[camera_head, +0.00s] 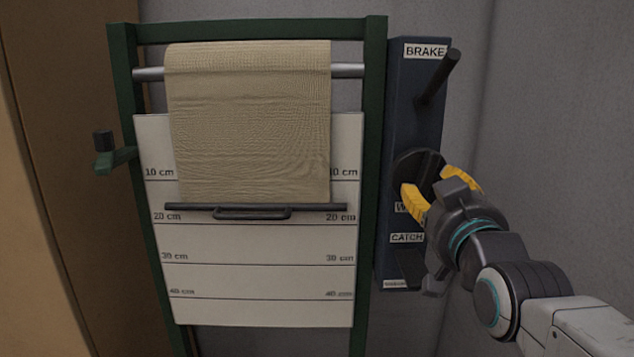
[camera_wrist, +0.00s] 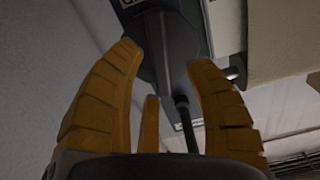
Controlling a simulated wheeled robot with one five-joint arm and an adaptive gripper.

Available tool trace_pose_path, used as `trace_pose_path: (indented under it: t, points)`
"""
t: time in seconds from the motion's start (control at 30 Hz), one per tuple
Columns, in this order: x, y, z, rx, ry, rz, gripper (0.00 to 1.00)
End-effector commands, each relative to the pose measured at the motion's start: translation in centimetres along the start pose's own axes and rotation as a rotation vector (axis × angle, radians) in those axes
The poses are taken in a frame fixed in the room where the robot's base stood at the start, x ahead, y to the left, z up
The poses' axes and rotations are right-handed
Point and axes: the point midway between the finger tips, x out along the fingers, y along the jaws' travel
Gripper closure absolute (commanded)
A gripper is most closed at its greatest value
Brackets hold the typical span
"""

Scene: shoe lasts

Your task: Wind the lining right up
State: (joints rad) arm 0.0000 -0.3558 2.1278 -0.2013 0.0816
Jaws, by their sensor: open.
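The tan lining (camera_head: 248,120) hangs from a metal roller (camera_head: 148,73) in a green frame, in the head view. Its bottom bar (camera_head: 190,207), with a handle, lies level a little above the 20 cm line of the white scale board (camera_head: 260,275). On the blue panel (camera_head: 402,80) at right are a black brake lever (camera_head: 440,72), a dark round disc (camera_head: 412,165) above a partly hidden label starting with W, and a CATCH label (camera_head: 407,238). My gripper (camera_head: 428,180) is open in front of the disc, hiding part of it. The wrist view shows its fingers (camera_wrist: 162,60) spread, apparently empty.
A small green crank with a dark knob (camera_head: 103,141) sticks out at the frame's left side. A brown upright surface (camera_head: 50,150) stands at far left. Grey wall (camera_head: 560,120) lies right of the panel. A dark rod (camera_wrist: 186,120) shows between the fingers in the wrist view.

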Motion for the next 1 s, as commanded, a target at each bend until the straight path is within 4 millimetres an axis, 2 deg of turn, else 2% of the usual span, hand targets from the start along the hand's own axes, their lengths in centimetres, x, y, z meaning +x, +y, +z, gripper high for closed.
trace_pose_path:
  t: [0.2,0.57,1.0]
  points:
    - [-0.01,0.02,0.27,-0.239,0.002,0.000,0.52]
    - [-0.01,0.02,0.19,-0.431,0.001,0.000,0.52]
    - [0.01,0.01,0.16,-0.856,0.001,0.000,0.52]
